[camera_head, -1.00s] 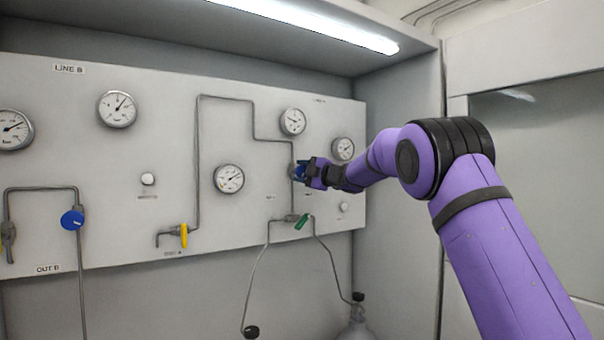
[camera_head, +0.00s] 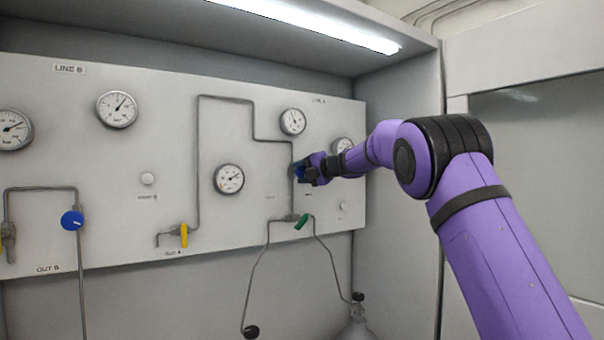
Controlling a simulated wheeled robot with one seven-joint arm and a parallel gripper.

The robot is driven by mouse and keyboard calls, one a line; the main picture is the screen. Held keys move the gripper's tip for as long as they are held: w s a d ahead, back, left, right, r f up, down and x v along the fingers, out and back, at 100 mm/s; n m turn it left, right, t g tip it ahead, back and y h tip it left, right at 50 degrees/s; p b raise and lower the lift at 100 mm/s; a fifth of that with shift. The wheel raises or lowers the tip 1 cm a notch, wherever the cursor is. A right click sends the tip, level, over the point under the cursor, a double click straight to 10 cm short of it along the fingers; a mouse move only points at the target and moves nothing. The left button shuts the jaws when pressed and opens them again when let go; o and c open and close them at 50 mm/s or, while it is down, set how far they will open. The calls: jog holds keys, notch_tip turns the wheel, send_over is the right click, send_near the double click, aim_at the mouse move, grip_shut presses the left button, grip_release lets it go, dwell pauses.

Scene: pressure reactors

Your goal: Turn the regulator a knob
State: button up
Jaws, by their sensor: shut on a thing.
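The regulator A knob (camera_head: 299,172) is blue and sits on the pipe at the right part of the panel, under a round gauge (camera_head: 293,122). My gripper (camera_head: 306,172) is shut on this knob, coming from the right. The gripper's dark fingers and the purple wrist hide much of the knob. The needle of the gauge above the knob points up and to the left.
A gauge (camera_head: 342,147) is partly hidden behind my wrist. A green valve handle (camera_head: 302,221) is just below the gripper. A gauge (camera_head: 229,179) and a yellow handle (camera_head: 184,235) are to the left. Another blue knob (camera_head: 72,220) is far left.

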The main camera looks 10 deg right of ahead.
jog(key=shift+f, duration=0.1)
dwell(0.3)
jog(key=o, duration=0.9)
jog(key=v, duration=1)
jog(key=shift+s+d, duration=0.2)
jog(key=shift+s, duration=0.1)
